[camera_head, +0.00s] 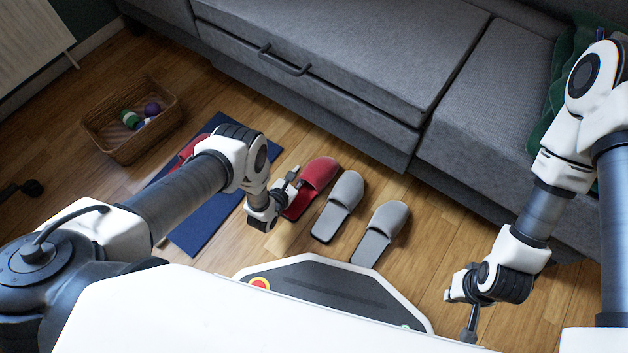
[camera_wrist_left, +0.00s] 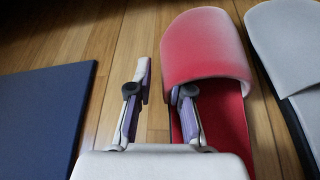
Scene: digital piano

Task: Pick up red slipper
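A red slipper (camera_head: 315,182) lies on the wooden floor beside a grey slipper, its toe pointing toward the sofa. Another red slipper (camera_head: 190,148) shows partly on the blue mat, mostly hidden by my left arm. My left gripper (camera_head: 287,187) is at the left side of the floor slipper. In the left wrist view my left gripper (camera_wrist_left: 160,95) is open, with one finger over the slipper's (camera_wrist_left: 207,48) open end by the strap edge and the other over bare floor to its left. My right gripper (camera_head: 468,318) is at the lower right, away from the slippers; its fingers are unclear.
Two grey slippers (camera_head: 340,200) (camera_head: 384,228) lie to the right. A blue mat (camera_head: 195,232) lies left, and a wicker basket (camera_head: 109,150) with small balls stands further left. A grey sofa (camera_head: 340,60) borders the back. Floor between the grey slippers and my right arm is clear.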

